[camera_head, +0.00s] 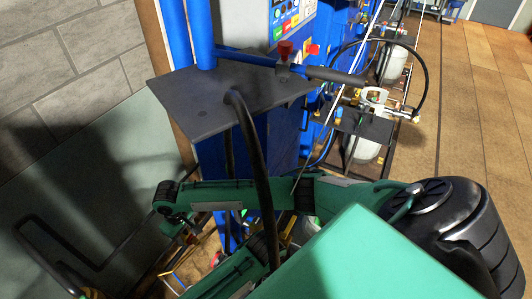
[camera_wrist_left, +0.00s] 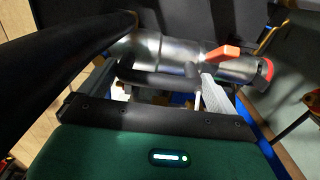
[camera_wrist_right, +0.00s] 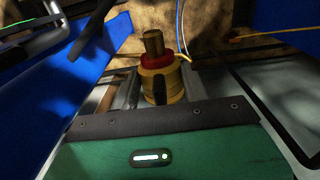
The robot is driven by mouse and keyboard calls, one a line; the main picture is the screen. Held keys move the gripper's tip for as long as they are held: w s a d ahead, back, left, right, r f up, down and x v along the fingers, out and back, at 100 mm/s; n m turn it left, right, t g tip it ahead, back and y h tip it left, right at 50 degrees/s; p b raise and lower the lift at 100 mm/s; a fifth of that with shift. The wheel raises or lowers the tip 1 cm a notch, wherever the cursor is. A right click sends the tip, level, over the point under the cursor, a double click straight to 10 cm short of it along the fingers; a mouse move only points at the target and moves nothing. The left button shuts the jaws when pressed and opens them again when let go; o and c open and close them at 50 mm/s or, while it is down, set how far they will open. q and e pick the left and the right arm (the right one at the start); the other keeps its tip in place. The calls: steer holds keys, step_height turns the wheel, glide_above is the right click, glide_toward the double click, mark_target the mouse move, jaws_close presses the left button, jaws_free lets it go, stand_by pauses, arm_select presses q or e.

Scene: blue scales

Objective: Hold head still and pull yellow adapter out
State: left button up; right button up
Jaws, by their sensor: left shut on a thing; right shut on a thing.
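The filling head (camera_wrist_left: 180,50) is a shiny metal cylinder with an orange lever (camera_wrist_left: 222,54) and a red ring at its right end in the left wrist view. A thick black hose (camera_wrist_left: 60,65) runs to it. My left gripper (camera_wrist_left: 168,80) is shut on the head. The yellow adapter (camera_wrist_right: 162,82), with a red collar and a brass tip, stands between the fingers of my right gripper (camera_wrist_right: 156,92), which is shut on it. In the head view both hands are largely hidden behind my green arm links. I cannot tell whether adapter and head touch.
A dark metal shelf (camera_head: 215,103) on the blue machine stands above my arms, with the hose (camera_head: 252,135) hanging past it. Red knobs (camera_head: 286,48) and a button panel are behind. Further hoses and white containers (camera_head: 394,63) line the right. Open floor (camera_head: 480,130) lies beyond.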

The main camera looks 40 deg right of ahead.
steer(key=shift+r, duration=2)
arm_select(q)
steer(key=o, duration=1.4)
steer(key=shift+c, duration=0.2)
steer(key=shift+r, duration=0.15)
step_height(320, 180, up, 12)
